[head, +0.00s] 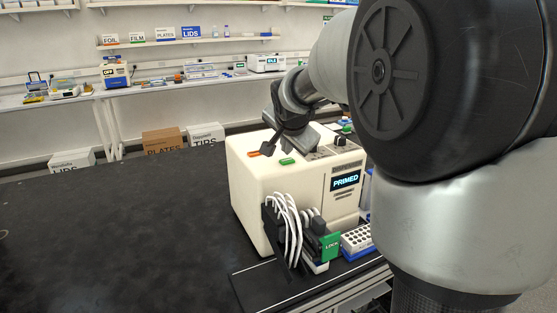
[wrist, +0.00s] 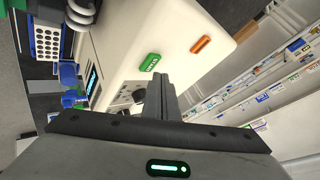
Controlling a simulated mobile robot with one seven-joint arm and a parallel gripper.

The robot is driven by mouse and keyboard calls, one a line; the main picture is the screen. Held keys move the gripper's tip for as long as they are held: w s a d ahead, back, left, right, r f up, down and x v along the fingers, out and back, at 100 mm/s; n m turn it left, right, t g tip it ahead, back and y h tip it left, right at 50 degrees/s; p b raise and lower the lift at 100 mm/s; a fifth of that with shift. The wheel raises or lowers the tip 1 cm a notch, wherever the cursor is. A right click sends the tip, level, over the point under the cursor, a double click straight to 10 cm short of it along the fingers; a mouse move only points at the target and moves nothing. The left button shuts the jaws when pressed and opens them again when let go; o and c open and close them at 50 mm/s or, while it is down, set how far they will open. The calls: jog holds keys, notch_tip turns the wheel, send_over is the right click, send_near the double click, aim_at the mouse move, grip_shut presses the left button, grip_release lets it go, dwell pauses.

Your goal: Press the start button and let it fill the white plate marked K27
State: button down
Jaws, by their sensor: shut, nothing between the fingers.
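A cream dispenser (head: 255,200) stands on the dark bench, its screen (head: 346,181) reading PRIMED. On its top are a green button (head: 287,161) and an orange one (head: 254,154). The wrist view also shows the green button (wrist: 150,62), with lettering that looks like START, and the orange one (wrist: 201,44). My gripper (head: 268,149) is shut and empty above the machine's top. In the wrist view its fingertips (wrist: 160,80) are close to the green button; contact cannot be told. A white edge (head: 318,268) shows low under the dispensing head; no K27 mark is readable.
White tubes (head: 287,218) loop down the machine's front beside a green LOCK tag (head: 331,246). A blue-based tube rack (head: 357,241) stands right of it. The bench (head: 120,240) is clear on the left. Shelves and boxes are far behind.

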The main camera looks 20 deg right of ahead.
jog(key=shift+f, duration=0.2)
dwell(0.6)
jog(key=shift+f+b, duration=0.25)
jog(key=shift+b, duration=0.45)
jog(key=shift+f+b, duration=0.4)
dwell(0.6)
jog(key=shift+r, duration=0.1)
jog(key=shift+r+p, duration=0.35)
jog(key=shift+r, duration=0.45)
notch_tip(320, 180, up, 5)
jog(key=p, duration=0.3)
dwell(0.5)
